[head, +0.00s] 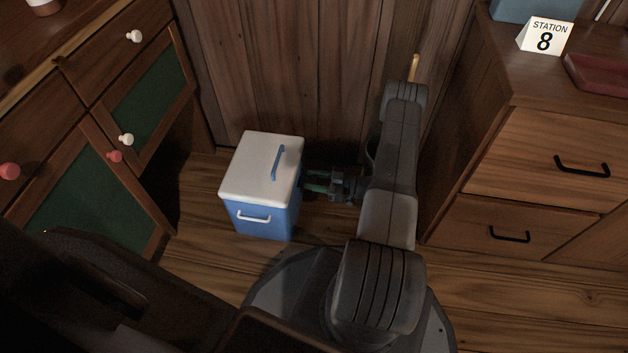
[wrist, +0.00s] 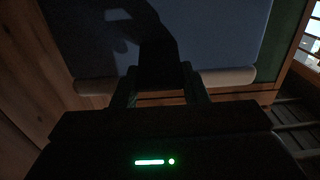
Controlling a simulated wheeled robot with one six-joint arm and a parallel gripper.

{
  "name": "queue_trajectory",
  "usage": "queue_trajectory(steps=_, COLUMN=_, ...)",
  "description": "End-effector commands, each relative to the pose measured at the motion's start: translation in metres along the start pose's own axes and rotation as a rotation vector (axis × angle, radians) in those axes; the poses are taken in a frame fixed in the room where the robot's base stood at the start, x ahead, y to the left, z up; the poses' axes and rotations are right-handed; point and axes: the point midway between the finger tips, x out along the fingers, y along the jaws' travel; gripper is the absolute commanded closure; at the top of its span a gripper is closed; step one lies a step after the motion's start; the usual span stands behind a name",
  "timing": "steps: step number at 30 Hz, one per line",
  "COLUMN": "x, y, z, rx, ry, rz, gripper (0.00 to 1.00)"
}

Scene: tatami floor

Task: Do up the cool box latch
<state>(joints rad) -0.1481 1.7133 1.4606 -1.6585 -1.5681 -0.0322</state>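The cool box (head: 266,219) stands on the floor, blue with a white lid (head: 250,160) that lies flat on top. A blue handle (head: 278,162) is on the lid and a white handle (head: 254,217) on the front. My gripper (head: 313,182) is low at the box's right side, its fingers apart. The wrist view shows the dim blue side (wrist: 215,40) and a pale edge strip (wrist: 225,79). A dark block (wrist: 159,62) lies between my fingers there; it may be the latch, but it is too dark to tell, or whether the fingers touch it.
A cabinet with green panels (head: 65,200) stands to the left. A wooden drawer unit (head: 535,160) with black handles stands to the right. A plank wall (head: 290,70) is close behind the box. Some bare floor (head: 195,215) shows left of the box.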

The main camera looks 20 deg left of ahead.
Motion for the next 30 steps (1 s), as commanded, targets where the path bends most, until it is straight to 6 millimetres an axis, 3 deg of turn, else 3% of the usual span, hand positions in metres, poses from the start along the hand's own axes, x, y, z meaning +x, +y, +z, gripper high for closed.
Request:
queue_trajectory(steps=11, x=0.001, y=0.000, z=-0.005, rx=0.000, ry=-0.046, rz=0.000, gripper=0.83)
queue_trajectory(steps=30, x=0.013, y=0.000, z=-0.023, rx=0.000, ry=-0.448, rz=-0.002, gripper=0.83)
